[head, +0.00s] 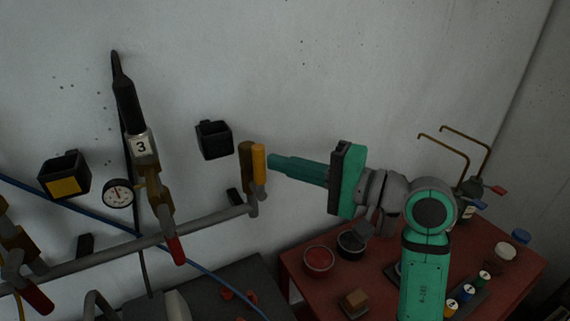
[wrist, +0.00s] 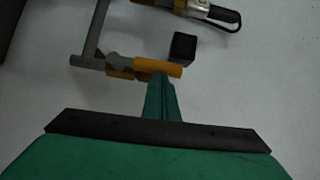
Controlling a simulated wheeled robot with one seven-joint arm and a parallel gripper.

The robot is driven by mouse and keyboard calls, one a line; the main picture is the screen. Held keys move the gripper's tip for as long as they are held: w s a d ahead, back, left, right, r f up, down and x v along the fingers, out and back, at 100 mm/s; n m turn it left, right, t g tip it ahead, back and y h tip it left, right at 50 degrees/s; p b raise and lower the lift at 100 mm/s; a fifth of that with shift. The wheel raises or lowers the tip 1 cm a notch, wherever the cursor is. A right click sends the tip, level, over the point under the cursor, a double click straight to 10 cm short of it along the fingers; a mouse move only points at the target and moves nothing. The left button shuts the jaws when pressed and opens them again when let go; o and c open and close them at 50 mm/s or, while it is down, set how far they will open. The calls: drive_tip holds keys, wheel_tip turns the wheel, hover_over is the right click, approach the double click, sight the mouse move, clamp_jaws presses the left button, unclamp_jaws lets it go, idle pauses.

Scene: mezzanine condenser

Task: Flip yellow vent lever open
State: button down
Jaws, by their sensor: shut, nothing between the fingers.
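The yellow vent lever (head: 259,163) stands upright at the right end of the grey pipe, beside a brown-gold valve body (head: 246,165). In the wrist view the yellow lever (wrist: 158,67) lies across the tips of my fingers. My gripper (head: 272,161) is shut and empty, its green fingers pointing left at the lever. In the wrist view the gripper (wrist: 160,80) tips are at the lever, but I cannot tell whether they touch it.
The grey pipe (head: 190,228) runs along the wall, with a red-handled valve (head: 174,250) and a gauge (head: 118,194). A black wall cup (head: 214,139) is above left of the lever. A red table (head: 420,268) with bowls and small bottles stands at the lower right.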

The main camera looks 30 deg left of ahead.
drive_tip(key=w+d, duration=0.3)
drive_tip(key=d, duration=1)
idle(0.4)
